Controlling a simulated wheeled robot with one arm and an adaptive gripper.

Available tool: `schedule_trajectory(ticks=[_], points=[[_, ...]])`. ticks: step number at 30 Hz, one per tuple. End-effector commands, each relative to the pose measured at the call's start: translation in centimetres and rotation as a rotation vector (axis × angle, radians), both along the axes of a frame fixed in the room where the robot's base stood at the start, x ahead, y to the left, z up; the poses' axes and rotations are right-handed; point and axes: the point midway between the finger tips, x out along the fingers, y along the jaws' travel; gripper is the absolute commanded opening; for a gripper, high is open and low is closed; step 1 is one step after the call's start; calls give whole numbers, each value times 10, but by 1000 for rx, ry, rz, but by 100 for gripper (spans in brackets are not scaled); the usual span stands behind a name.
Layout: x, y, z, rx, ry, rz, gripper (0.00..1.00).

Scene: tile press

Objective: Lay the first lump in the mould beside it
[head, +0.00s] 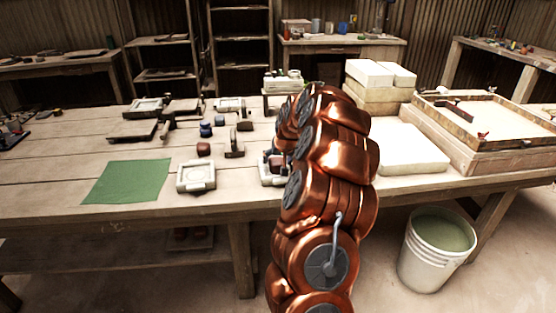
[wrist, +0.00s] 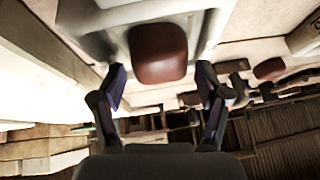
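A reddish-brown lump (wrist: 158,53) shows in the wrist view, overlapping a pale mould (wrist: 95,18). It looks to lie in or on that mould; its underside is hidden. My gripper (wrist: 160,77) is open, with a finger on each side of the lump and a visible gap to both. In the head view my copper arm hides most of this mould (head: 268,180) and the gripper. Another brown lump (head: 203,149) lies on the table just behind a second pale mould (head: 197,178), which looks empty. That lump also shows in the wrist view (wrist: 270,68).
A green mat (head: 128,181) lies at the front left. White slabs (head: 400,150) and a wooden-framed tray (head: 490,115) fill the right side. A bucket (head: 437,250) stands on the floor.

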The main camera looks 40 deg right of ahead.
Motion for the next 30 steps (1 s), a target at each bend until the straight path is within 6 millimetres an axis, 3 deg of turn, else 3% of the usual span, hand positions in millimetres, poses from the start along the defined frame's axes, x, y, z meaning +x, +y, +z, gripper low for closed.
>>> schedule_trajectory(ticks=[17, 30], points=[[-3, 1, 4, 0, 0, 0, 87], [-29, 14, 51, -2, -1, 1, 87]])
